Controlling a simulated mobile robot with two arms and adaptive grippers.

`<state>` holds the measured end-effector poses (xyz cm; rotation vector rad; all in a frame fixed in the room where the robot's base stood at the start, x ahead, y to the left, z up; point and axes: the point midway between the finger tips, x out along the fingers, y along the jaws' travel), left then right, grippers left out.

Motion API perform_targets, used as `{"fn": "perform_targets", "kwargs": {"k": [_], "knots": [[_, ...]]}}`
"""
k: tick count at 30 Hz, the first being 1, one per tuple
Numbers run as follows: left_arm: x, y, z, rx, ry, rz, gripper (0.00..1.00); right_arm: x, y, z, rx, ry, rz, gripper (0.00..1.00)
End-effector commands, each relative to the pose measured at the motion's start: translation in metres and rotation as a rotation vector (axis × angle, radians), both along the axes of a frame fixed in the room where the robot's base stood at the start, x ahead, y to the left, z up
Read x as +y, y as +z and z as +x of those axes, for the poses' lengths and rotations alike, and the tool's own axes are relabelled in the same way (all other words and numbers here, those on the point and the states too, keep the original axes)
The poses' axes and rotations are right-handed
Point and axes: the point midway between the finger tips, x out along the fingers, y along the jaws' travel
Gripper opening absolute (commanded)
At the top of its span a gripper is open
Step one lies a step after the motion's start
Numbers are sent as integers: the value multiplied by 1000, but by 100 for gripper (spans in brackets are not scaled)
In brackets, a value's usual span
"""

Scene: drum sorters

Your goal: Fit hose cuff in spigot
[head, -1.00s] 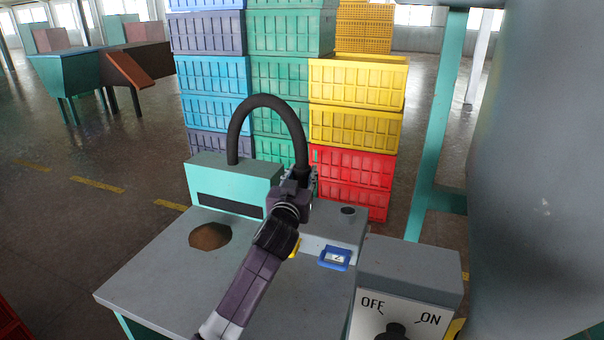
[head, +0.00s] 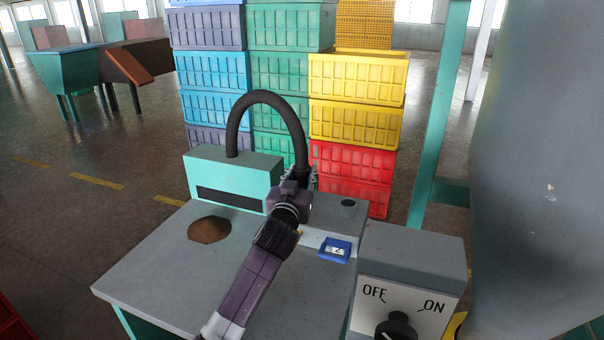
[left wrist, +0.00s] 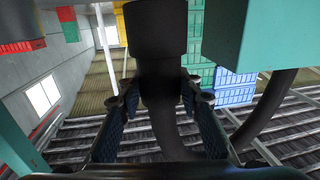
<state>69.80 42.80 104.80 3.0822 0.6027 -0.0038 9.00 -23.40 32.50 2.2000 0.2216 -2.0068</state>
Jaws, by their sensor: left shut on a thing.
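The black hose (head: 262,97) rises from the teal box and arches over to the right. My left gripper (head: 303,178) is shut on the hose cuff at its free end, above the worktable. In the left wrist view the black cuff (left wrist: 156,35) stands between the two fingers (left wrist: 160,95). In the head view my gripper mostly hides the cuff. A short dark round fitting (head: 348,203), which looks like the spigot, is on top of the grey block to the right of my gripper. The cuff and this fitting are apart. My right gripper is not in view.
The teal box (head: 247,170) stands at the table's back. The grey tabletop (head: 165,265) has a round brown-filled opening (head: 209,229). A blue-framed display (head: 335,249) and an OFF/ON switch box (head: 410,290) are at right. Stacked crates (head: 355,135) stand behind; a large grey drum (head: 540,150) is far right.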

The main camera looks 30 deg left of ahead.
Motion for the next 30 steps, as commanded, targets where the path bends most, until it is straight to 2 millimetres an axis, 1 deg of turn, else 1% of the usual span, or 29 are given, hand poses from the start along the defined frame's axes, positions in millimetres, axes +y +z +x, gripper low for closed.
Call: {"fn": "perform_targets", "kwargs": {"k": [16, 17, 21, 22, 28, 30], "knots": [[0, -14, 0, -1, 0, 0, 4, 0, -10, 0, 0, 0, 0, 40], [0, -13, 0, -2, 0, 1, 35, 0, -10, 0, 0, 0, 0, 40], [0, -13, 0, -1, 0, 0, 50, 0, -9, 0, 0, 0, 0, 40], [0, -13, 0, -1, 0, 0, 53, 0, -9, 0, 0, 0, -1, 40], [0, -13, 0, 0, 0, 0, 53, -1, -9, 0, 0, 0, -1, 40], [0, -14, 0, 2, 0, -1, 53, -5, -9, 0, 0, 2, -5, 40]]}}
